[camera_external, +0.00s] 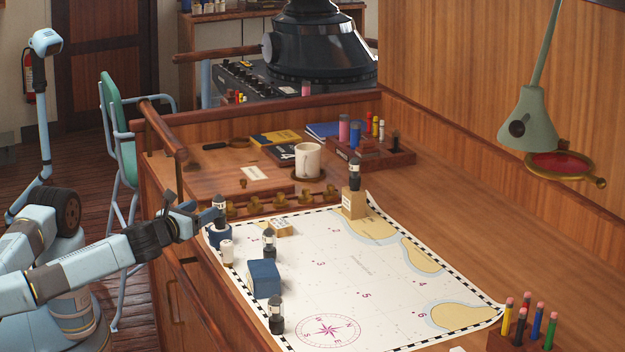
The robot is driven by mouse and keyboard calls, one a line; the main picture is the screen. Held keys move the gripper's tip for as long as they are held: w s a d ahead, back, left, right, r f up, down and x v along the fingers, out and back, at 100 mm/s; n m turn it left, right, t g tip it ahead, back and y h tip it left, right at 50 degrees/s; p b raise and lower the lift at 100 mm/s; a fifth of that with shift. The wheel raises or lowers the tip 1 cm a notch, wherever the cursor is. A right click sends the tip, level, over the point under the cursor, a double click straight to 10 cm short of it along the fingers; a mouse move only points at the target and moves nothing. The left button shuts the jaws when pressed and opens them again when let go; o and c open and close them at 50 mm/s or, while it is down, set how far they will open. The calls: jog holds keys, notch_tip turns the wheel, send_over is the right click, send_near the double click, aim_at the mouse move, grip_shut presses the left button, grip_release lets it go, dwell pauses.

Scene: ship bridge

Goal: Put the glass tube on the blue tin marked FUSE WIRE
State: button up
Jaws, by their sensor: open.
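Several small upright tubes with black ends and a pale label band stand on the chart. One tube (219,207) appears to stand on top of a round blue tin (219,240) at the chart's left edge. My gripper (207,215) is open, right beside this tube; whether the fingers touch or surround it cannot be told. Other dark-ended tubes (269,243) and (276,315) stand on the chart, and one tube (354,174) stands on a wooden block. A blue box (264,280) lies on the chart. The FUSE WIRE lettering is not readable.
A row of brass pieces (255,202), a mug (307,160) and a rack (372,155) stand behind. A pencil holder (525,330) is at right. The chart's middle (345,265) is clear.

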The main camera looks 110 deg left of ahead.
jog(key=shift+s+d, duration=0.2)
jog(key=shift+d, duration=0.85)
